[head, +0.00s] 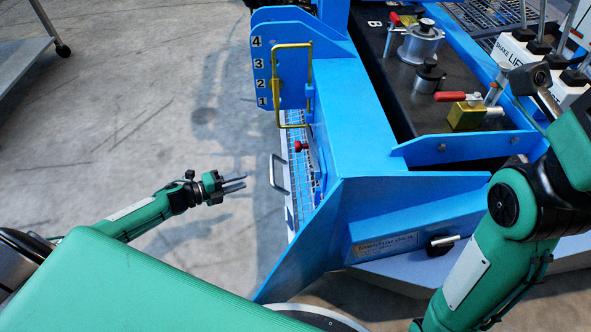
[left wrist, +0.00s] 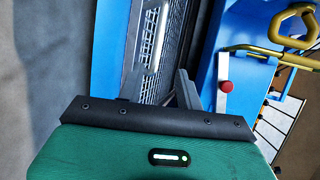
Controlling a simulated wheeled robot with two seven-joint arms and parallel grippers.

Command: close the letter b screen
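A letter B label (head: 375,23) is on the dark top of the blue machine (head: 345,130). I cannot tell for sure which screen it marks. A white-edged screen with blue mesh (head: 291,215) shows along the machine's left side, with a grey handle (head: 279,175) sticking out to the left. My left gripper (head: 245,183) is left of this handle, apart from it, fingers pointing right. In the left wrist view its two fingers (left wrist: 158,88) stand apart with nothing held between them. My right arm shows at the right; its gripper is out of view.
A yellow bar (head: 308,70) stands by a blue plate numbered 1 to 4 (head: 270,60). A red knob (head: 300,146) sits above the grey handle; it also shows in the left wrist view (left wrist: 226,86). The concrete floor left of the machine is clear. A grey cart (head: 25,45) stands far left.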

